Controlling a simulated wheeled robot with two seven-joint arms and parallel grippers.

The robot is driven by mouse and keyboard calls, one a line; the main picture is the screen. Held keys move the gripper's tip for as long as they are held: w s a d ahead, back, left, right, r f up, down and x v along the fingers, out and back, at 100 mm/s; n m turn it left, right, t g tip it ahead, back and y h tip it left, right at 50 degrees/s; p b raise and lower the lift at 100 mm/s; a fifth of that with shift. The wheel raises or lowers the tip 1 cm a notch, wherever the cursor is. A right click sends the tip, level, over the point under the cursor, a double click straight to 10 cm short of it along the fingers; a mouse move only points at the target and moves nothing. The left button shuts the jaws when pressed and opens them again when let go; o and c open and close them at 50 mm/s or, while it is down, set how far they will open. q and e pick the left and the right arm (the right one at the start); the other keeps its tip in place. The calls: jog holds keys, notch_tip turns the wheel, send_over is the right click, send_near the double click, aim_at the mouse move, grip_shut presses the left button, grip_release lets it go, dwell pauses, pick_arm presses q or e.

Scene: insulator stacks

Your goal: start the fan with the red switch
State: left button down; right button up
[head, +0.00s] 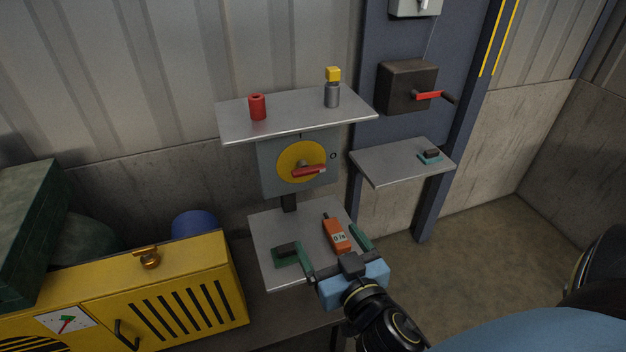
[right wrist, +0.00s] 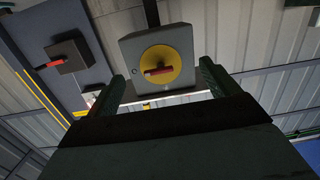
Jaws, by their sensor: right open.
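A red switch handle (head: 309,171) sits on a yellow disc (head: 290,153) on a grey wall box (head: 270,178). It points right, toward an O mark on the box. In the right wrist view the red handle (right wrist: 158,72) shows between and beyond the fingers. My right gripper (head: 333,249) is open and empty, in front of and below the switch, over the lower shelf. Its fingers also frame the box in the right wrist view (right wrist: 163,84). My left gripper is not in view. I cannot make out a fan for certain.
An orange meter (head: 337,236) and a dark green block (head: 287,253) are on the lower shelf (head: 266,222). The upper shelf (head: 290,116) holds a red cylinder (head: 257,107) and a yellow-topped grey one (head: 332,93). A dark box (head: 393,88) with a red lever hangs at right.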

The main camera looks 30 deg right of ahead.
aim_at(310, 172)
notch_tip(310, 172, up, 6)
jog(key=d+f+t+h, duration=0.1)
jog(key=shift+m, duration=0.3)
jog(key=p+x, duration=0.1)
jog(key=x, duration=0.3)
jog(key=p+x, duration=0.1)
jog(key=x, duration=0.2)
jog(key=p+x, duration=0.1)
jog(key=x, duration=0.3)
jog(key=shift+w+d+r+p, duration=0.15)
jog(key=shift+w+r+p, duration=0.15)
jog(key=shift+p, duration=0.1)
jog(key=shift+w+d+f, duration=0.1)
jog(key=shift+w+f, duration=0.05)
jog(key=shift+w, duration=0.35)
jog(key=c, duration=1)
